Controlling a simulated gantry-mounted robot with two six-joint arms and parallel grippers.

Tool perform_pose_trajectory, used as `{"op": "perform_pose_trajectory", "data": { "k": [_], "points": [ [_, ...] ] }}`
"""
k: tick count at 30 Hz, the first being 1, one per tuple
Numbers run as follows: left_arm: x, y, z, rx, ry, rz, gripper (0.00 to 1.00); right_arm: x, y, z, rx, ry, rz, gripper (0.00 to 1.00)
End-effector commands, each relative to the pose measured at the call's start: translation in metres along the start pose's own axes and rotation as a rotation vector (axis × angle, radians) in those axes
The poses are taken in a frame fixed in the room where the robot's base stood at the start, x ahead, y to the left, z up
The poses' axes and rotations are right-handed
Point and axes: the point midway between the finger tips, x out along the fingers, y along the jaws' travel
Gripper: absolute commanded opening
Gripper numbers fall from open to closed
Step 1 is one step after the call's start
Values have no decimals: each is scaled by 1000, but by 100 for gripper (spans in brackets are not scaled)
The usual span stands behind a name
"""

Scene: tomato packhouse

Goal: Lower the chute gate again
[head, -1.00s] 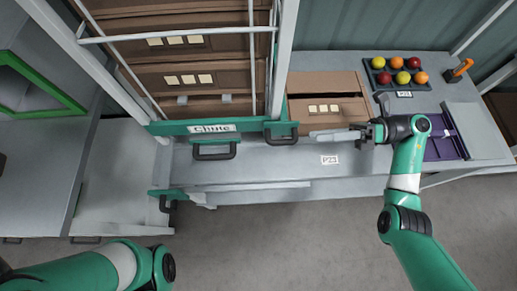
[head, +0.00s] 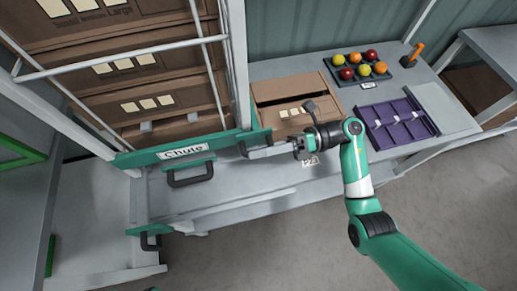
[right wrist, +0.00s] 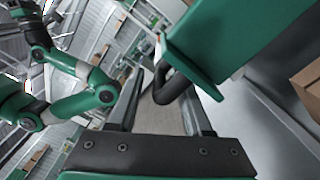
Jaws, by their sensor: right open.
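The green chute gate (head: 215,145), labelled "Chute", lies across the front of the rack with cartons behind it. A dark handle (head: 190,175) hangs at its front. At its right end is another dark handle (head: 244,149), partly covered by my right gripper (head: 260,152). My right gripper is open at this end handle. In the right wrist view the handle (right wrist: 176,88) shows between the two spread fingers, with the green gate (right wrist: 225,40) above it. I cannot tell whether the fingers touch it. My left gripper is not in view.
An open carton (head: 295,90) stands on the grey bench (head: 260,183) beside the rack. Behind my right arm are a tray of red, yellow and orange tomatoes (head: 351,73) and a purple divided tray (head: 398,125). Another dark handle (head: 150,241) is at the lower left.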

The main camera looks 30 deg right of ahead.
Motion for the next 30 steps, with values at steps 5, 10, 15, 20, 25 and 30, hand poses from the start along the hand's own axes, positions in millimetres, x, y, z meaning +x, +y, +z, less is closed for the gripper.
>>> {"op": "perform_pose_trajectory", "data": {
  "k": [5,10,15,20,25,30],
  "points": [
    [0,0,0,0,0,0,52,4,0,0,0,0,-1,50],
    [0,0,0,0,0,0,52,4,0,0,0,0,-1,41],
    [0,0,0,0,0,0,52,4,0,0,0,0,0,10],
    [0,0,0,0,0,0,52,3,0,0,-1,0,0,0],
    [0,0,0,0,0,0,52,3,0,0,-1,0,0,0],
    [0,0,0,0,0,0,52,3,0,0,-1,0,0,0]
  ]
}}
